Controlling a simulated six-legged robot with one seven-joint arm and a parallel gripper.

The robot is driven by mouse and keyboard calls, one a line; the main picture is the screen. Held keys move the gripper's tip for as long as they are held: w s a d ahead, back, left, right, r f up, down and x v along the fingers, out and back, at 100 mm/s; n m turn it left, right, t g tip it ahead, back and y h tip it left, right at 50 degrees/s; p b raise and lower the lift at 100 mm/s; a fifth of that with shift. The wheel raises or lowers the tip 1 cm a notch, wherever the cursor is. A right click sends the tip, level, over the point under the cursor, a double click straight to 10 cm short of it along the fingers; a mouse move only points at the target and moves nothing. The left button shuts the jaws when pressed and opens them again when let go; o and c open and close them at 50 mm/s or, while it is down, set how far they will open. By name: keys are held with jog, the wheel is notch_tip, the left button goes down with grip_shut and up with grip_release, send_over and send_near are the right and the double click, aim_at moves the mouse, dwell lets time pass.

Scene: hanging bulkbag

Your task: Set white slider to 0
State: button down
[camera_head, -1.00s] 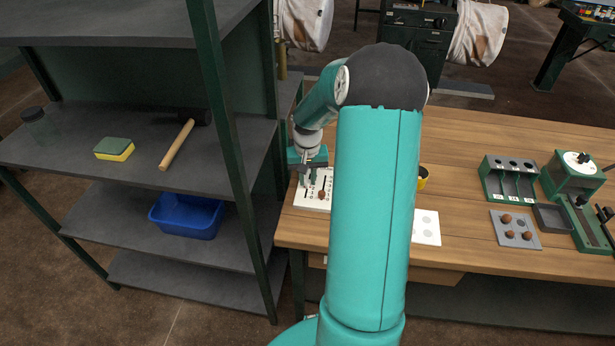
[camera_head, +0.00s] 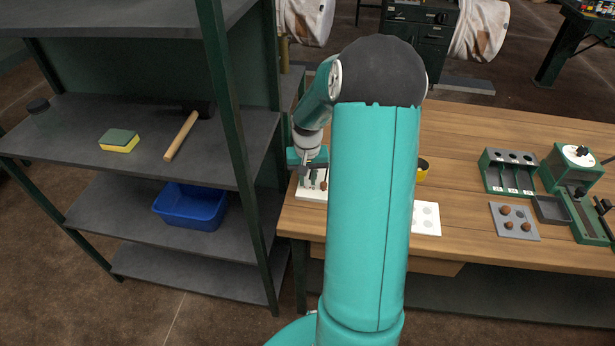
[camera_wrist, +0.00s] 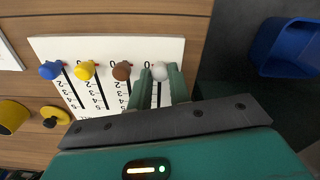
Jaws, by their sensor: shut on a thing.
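A white slider panel (camera_wrist: 172,46) with several slots and printed number scales lies on the wooden table. In the wrist view its blue knob (camera_wrist: 50,70), yellow knob (camera_wrist: 84,70), brown knob (camera_wrist: 122,70) and white slider knob (camera_wrist: 159,72) line up in one row at the 0 end of their scales. My gripper (camera_wrist: 161,78) is shut on the white slider knob, with one finger on each side of it. In the head view my gripper (camera_head: 312,178) is low over the panel (camera_head: 311,194); the white knob cannot be made out there.
A shelf rack (camera_head: 120,165) with a blue bin (camera_head: 190,207), sponge (camera_head: 120,140) and hammer (camera_head: 182,136) stands left of the table. A yellow-and-black button (camera_wrist: 55,117) is beside the panel. A white sheet (camera_head: 426,218) and green fixtures (camera_head: 510,172) lie farther right.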

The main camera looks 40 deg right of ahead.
aim_at(308, 183)
jog(key=c, duration=1.4)
grip_release()
jog(key=shift+s+a, duration=0.2)
jog(key=shift+a, duration=0.15)
jog(key=shift+o, duration=0.5)
jog(key=shift+w+d+f, duration=0.1)
jog(key=shift+w+d, duration=0.05)
jog(key=shift+d, duration=0.05)
notch_tip(308, 183, up, 14)
jog(key=shift+f, duration=0.1)
